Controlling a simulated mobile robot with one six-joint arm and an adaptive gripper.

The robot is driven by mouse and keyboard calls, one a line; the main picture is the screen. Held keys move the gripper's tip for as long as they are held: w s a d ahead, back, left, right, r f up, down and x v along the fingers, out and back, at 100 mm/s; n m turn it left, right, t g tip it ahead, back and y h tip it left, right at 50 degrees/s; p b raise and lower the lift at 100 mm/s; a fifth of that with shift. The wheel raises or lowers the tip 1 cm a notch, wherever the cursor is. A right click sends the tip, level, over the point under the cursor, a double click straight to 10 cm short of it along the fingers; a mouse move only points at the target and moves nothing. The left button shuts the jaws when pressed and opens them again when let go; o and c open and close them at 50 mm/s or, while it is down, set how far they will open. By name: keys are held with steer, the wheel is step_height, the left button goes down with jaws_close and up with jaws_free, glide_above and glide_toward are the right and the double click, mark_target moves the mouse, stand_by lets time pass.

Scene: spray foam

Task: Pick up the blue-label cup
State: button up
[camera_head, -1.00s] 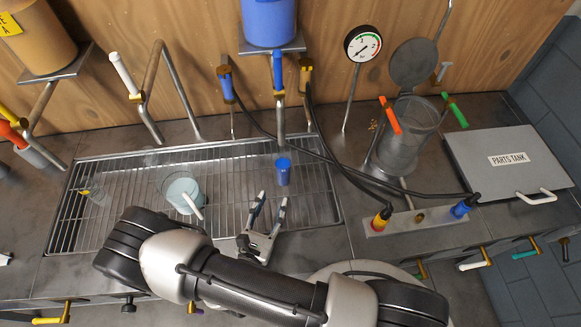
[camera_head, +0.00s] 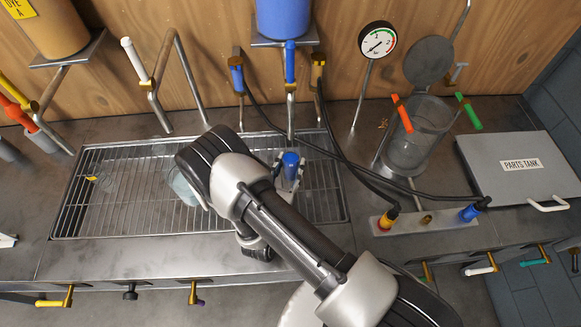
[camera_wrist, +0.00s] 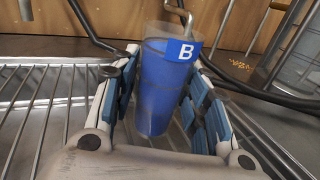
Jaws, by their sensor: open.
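The blue-label cup (camera_wrist: 163,95) is a clear cup holding blue, with a blue label marked "B" near its rim. It stands upright on the rack and also shows in the head view (camera_head: 290,159). My gripper (camera_wrist: 165,75) is open, with one finger on each side of the cup. In the head view my gripper (camera_head: 290,178) is partly hidden by the cup and my arm. I cannot tell whether the pads touch the cup.
A pale blue container (camera_head: 183,186) on the wire rack (camera_head: 130,205) is partly hidden by my arm. A blue tank with a spout (camera_head: 290,60) hangs above the cup. Dark hoses (camera_head: 345,165) run to the right. A lidded clear vessel (camera_head: 412,140) stands further right.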

mark_target(293, 160)
steer(key=x, duration=0.4)
steer(key=shift+w+d, duration=0.2)
steer(key=shift+w, duration=0.15)
jaws_close()
stand_by(0.6)
